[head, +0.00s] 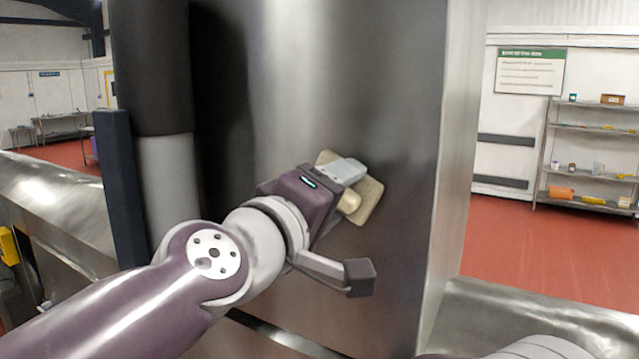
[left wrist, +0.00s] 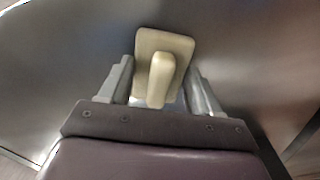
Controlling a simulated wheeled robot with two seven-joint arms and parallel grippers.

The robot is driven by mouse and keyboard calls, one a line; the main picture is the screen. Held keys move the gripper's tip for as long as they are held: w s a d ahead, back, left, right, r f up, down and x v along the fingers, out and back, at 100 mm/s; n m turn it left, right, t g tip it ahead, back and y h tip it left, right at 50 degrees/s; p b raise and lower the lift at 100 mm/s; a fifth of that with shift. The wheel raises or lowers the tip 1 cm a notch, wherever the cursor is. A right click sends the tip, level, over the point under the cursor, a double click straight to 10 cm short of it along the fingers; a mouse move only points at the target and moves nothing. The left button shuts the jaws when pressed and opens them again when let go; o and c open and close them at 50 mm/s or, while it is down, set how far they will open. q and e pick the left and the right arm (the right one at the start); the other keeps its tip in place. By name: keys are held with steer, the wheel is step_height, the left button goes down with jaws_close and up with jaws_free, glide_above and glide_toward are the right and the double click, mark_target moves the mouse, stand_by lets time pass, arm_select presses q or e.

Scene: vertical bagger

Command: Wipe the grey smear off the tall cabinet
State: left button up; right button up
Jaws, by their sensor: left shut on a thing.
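The tall cabinet (head: 400,90) is a brushed steel box whose front face fills the middle of the head view. My left gripper (head: 346,184) is in front of that face, right of its middle. It is shut on the handle of a cream wiping pad (head: 369,203). In the left wrist view the pad (left wrist: 147,42) and its handle (left wrist: 162,80) show between the fingers. The pad lies close against the steel; I cannot tell whether it touches. My right gripper is out of view.
A dark and grey upright cylinder (head: 165,170) stands left of the face. A steel ledge (head: 520,315) runs at the lower right. A shelf rack (head: 590,157) and a green-topped sign (head: 530,70) are far back on the right, beyond open red floor (head: 510,245).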

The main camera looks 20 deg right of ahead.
mark_target(371, 200)
arm_select(q)
steer(key=s+p, duration=0.1)
steer(key=s+d+p, duration=0.1)
steer(key=shift+d+r+p, duration=0.2)
steer(key=shift+d+p, duration=0.1)
steer(key=shift+s+d, duration=0.2)
steer(key=shift+s, duration=0.05)
steer(key=shift+s+d+f, duration=0.15)
steer(key=shift+s+f, duration=0.05)
steer(key=shift+s, duration=0.1)
steer(key=shift+w+f, duration=0.15)
steer(key=shift+f, duration=0.05)
steer(key=w+a+b, duration=0.1)
steer(key=w+b, duration=0.1)
steer(key=b, duration=0.1)
steer(key=shift+w+a, duration=0.15)
steer(key=shift+a, duration=0.25)
steer(key=shift+w+a+r, duration=0.1)
steer(key=shift+w+a, duration=0.2)
steer(key=shift+w, duration=0.1)
steer(key=w+a+b, duration=0.2)
steer(key=b, duration=0.1)
steer(key=shift+w, duration=0.2)
steer(key=shift+w+a+b, duration=0.65)
steer(key=shift+w+a, duration=0.1)
steer(key=shift+w, duration=0.25)
steer(key=shift+w+a+b, duration=0.65)
steer(key=shift+w+a, duration=0.1)
steer(key=shift+w, duration=0.2)
